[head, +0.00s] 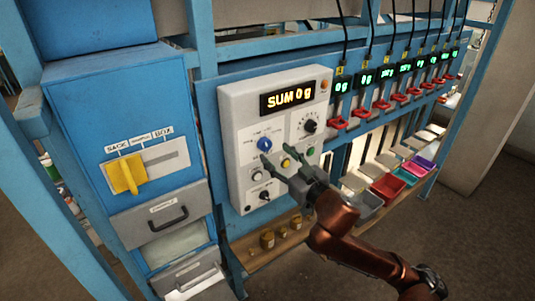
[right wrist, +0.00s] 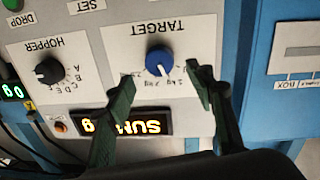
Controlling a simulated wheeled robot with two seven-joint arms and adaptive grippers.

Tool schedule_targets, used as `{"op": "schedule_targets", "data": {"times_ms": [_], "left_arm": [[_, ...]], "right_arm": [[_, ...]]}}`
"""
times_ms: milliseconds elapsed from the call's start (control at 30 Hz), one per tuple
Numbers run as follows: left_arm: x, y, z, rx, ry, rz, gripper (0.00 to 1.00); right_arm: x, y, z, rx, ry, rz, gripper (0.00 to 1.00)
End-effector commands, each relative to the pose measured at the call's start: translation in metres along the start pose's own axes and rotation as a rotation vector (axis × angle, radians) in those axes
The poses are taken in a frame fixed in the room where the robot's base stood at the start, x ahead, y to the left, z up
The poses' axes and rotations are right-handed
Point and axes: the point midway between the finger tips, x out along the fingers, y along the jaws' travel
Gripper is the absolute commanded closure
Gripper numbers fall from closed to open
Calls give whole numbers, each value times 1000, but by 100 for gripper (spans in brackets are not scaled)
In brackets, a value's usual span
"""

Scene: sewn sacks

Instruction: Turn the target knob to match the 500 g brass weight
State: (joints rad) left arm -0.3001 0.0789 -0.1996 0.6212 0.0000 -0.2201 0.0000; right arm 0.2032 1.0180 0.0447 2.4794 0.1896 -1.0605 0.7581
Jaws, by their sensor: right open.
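The blue target knob (head: 264,144) sits on the upper left of the white control panel. In the right wrist view, which is upside down, the knob (right wrist: 159,61) lies between my open fingers, with a white pointer mark and small weight labels around it. My right gripper (head: 280,156) is open and empty in front of the panel, just below and right of the knob; its fingers (right wrist: 160,76) appear apart from the knob. Several brass weights (head: 267,239) stand on the wooden shelf below; their markings are too small to read. My left gripper is out of view.
The display (head: 288,98) reads SUM 0 g. A black hopper knob (head: 310,126) is right of the target knob. A yellow lever (head: 125,174) is on the blue cabinet at left. Coloured trays (head: 388,187) stand at right beneath several green readouts.

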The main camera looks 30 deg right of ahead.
Motion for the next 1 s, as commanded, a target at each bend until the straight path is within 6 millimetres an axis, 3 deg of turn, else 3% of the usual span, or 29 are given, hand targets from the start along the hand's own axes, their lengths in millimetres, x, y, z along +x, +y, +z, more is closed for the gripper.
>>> {"op": "schedule_targets", "data": {"times_ms": [200, 400, 733, 1000], "left_arm": [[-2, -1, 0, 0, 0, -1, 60], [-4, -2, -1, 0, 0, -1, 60], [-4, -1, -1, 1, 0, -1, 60], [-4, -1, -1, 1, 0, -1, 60]], "right_arm": [[34, 0, -2, -2, -1, -2, 51], [50, -1, -1, -2, -1, -2, 51], [53, -1, 0, -2, -1, -2, 51], [53, -1, 0, -2, -1, -2, 70]]}}
